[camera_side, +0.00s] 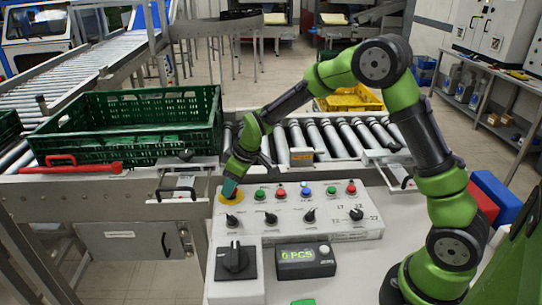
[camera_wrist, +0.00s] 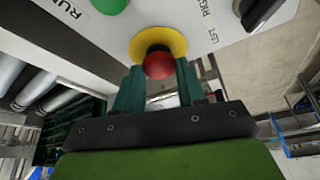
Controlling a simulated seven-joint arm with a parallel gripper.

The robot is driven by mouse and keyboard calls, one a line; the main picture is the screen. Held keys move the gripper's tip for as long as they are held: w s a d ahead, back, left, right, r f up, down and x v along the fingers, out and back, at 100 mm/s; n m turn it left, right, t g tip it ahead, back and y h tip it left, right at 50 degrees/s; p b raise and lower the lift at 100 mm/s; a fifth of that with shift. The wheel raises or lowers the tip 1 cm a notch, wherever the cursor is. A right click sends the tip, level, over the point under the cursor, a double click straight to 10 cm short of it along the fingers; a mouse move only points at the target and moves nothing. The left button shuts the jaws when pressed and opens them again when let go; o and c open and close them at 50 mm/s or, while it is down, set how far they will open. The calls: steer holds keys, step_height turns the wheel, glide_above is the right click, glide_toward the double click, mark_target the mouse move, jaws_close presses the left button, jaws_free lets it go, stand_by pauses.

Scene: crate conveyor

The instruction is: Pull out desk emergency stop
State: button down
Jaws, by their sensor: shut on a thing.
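The emergency stop is a red mushroom button (camera_wrist: 159,63) on a yellow disc (camera_wrist: 152,39), in the upper middle of the wrist view. In the side view its yellow disc (camera_side: 232,198) shows at the left end of the control panel (camera_side: 330,228), and the red button is hidden behind my gripper (camera_side: 229,187). In the wrist view the two teal fingers of my gripper (camera_wrist: 160,76) stand on either side of the red button. They are shut on it.
The panel carries several coloured buttons (camera_side: 305,190) and black knobs (camera_side: 310,215) to the right. A box with a black rotary switch (camera_side: 236,257) and a counter display (camera_side: 306,261) sit in front. A green crate (camera_side: 130,110) stands on the roller conveyor (camera_side: 325,138) behind.

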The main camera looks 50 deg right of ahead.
steer(key=shift+r, duration=0.7)
steer(key=c, duration=0.7)
jaws_free()
steer(key=shift+f, duration=0.1)
steer(key=v, duration=1.7)
